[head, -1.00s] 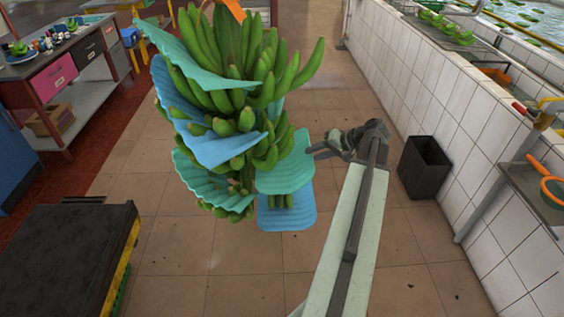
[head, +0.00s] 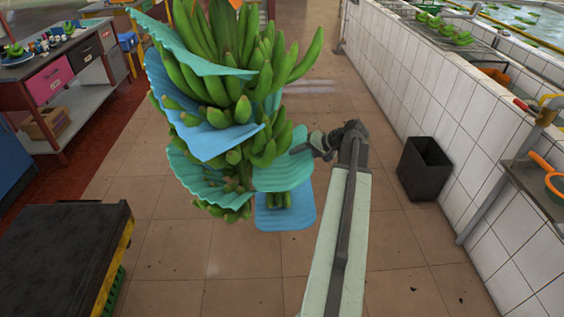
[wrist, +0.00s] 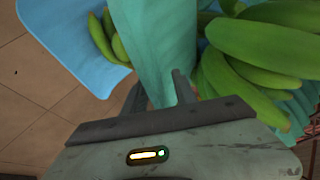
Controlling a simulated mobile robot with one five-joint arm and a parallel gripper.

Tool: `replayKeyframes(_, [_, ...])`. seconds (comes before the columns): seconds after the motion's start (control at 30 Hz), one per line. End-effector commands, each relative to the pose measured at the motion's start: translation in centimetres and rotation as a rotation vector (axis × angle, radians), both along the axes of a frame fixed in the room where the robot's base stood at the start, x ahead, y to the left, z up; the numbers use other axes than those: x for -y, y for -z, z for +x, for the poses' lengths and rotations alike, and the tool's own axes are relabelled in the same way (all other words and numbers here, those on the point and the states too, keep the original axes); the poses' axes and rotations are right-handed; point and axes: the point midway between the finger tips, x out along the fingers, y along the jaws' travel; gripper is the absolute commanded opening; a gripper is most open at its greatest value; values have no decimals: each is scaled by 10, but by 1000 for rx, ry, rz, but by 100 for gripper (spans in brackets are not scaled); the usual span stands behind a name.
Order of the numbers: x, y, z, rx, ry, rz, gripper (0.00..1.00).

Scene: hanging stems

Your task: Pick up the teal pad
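A teal pad (head: 283,174) sits among the green bananas at the lower right of the hanging bunch (head: 238,100), above a flat blue pad (head: 285,211). Other teal sheets (head: 190,45) line the bunch's left side, with a blue one (head: 218,140) between them. My gripper (head: 300,149) is at the teal pad's upper right edge. In the wrist view, the teal pad (wrist: 155,45) reaches down between the two spread fingers of my gripper (wrist: 158,86). The fingers look apart. Whether either touches the pad is unclear.
Bananas (wrist: 255,55) are close to the right finger in the wrist view. A dark bin (head: 425,168) stands right of my arm by the white tiled wall (head: 455,105). A black-topped platform (head: 62,250) is at lower left. The tiled floor between is mostly clear.

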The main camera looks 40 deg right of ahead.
Motion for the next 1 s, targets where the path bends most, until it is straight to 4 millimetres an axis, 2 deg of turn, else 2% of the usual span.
replayKeyframes(0.03, [0,-1,0,0,0,0,34])
replayKeyframes(0.1, [0,-1,0,0,0,0,14])
replayKeyframes(0.17, [0,-1,0,0,0,0,0])
replayKeyframes(0.57, [1,-2,-1,0,1,0,0])
replayKeyframes(0.87, [-1,-20,0,1,-2,0,0])
replayKeyframes(1.0, [6,-16,-7,1,3,1,0])
